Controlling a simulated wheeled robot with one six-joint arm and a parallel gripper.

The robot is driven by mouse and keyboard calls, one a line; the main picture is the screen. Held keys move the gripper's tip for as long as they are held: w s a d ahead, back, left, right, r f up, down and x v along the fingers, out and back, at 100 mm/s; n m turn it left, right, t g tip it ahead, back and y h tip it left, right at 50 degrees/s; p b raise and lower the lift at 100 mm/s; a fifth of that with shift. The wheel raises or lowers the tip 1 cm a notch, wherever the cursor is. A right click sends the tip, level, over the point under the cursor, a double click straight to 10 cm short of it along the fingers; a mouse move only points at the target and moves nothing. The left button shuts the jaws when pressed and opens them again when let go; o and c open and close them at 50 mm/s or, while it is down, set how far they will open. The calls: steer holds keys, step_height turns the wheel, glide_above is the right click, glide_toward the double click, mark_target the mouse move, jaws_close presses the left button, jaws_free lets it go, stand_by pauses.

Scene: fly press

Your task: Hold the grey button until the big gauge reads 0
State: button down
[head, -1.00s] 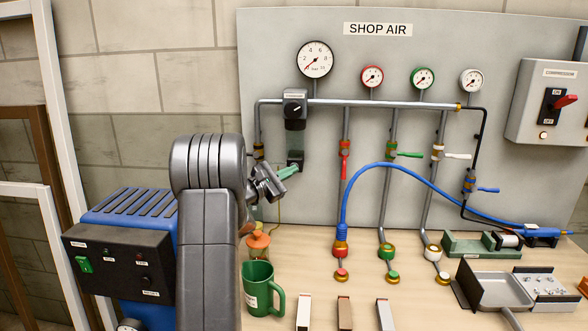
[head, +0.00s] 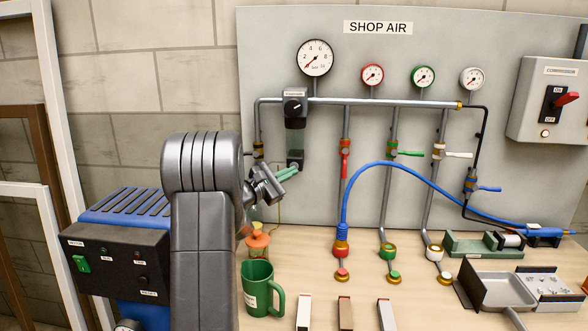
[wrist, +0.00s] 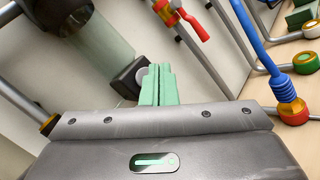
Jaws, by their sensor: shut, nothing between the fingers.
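In the wrist view this block (wrist: 127,80) carries a round grey button (wrist: 141,75). My gripper (head: 294,170) has pale green fingers, shut and empty. Its fingertips (wrist: 160,68) are at the button and partly cover it. I cannot tell whether they touch or press it.
A grey pipe (head: 385,103) runs to several small gauges and valves with coloured levers. A blue hose (head: 390,166) arches over the bench. A green mug (head: 260,290) stands below my gripper. The compressor switch box (head: 548,100) is at the right, its lamp lit amber.

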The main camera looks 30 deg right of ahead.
steer(key=s+b, duration=0.1)
steer(key=s+a, duration=0.1)
steer(key=s+a+b, duration=0.1)
steer(key=s, duration=0.1)
steer(key=shift+a+b, duration=0.25)
steer(key=shift+b, duration=0.1)
steer(key=p, duration=0.2)
steer(key=w+p, duration=0.1)
steer(key=p, duration=0.2)
steer(key=shift+d+r, duration=0.25)
steer(key=shift+d, duration=0.05)
steer(key=s, duration=0.1)
steer(key=s+a+b, duration=0.1)
steer(key=s, duration=0.1)
steer(key=s+a+b, duration=0.1)
steer(key=shift+s+a+f, duration=0.2)
steer(key=shift+f, duration=0.05)
steer(key=shift+w, duration=0.15)
